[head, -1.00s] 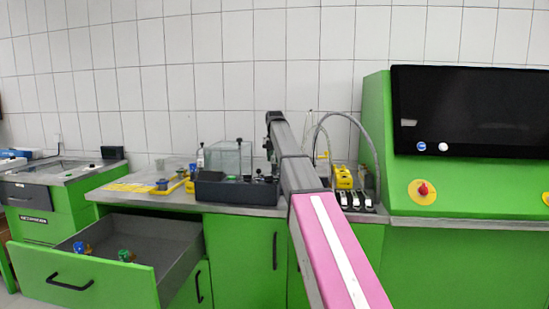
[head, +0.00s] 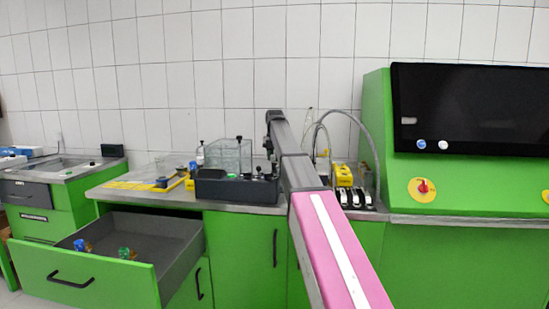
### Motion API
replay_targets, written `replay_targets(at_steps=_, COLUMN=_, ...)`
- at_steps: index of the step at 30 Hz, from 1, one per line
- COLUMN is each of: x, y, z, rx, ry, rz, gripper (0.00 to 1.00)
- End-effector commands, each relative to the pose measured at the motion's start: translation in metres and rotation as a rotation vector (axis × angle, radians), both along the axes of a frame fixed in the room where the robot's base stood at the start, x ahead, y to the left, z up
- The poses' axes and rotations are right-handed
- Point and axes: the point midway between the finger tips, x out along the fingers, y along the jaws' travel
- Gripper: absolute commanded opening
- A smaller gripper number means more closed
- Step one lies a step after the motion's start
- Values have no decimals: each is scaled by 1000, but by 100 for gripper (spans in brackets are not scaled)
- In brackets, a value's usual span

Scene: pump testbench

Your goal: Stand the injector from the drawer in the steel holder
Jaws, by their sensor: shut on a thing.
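My arm reaches from the lower right toward the back of the bench. My gripper (head: 269,149) is a small dark shape pointing down beside the far end of the arm, partly hidden by it, above the right end of the dark grey box. It is shut on what seems to be the injector; its outline is too small and covered to make out. The open drawer (head: 185,255) at the lower left holds a part with a blue top (head: 80,245) and one with a green top (head: 125,253). I cannot make out the steel holder for certain.
The dark grey box (head: 225,190) with a clear tank (head: 229,154) stands on the bench. A yellow stand with black-and-white parts (head: 343,175) and a curved hose (head: 366,140) are right of the arm. A green cabinet with a black screen (head: 480,110) fills the right.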

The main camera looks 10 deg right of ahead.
Motion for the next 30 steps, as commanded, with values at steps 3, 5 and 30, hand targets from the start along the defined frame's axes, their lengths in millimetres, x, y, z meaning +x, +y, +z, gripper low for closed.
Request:
replay_targets(at_steps=3, x=0, y=0, z=-1, rx=0, ry=0, rz=0, gripper=0)
replay_targets(at_steps=5, x=0, y=0, z=-2, rx=0, ry=0, rz=0, gripper=0)
replay_targets(at_steps=30, x=0, y=0, z=1, rx=-1, ry=-1, rz=0, gripper=63)
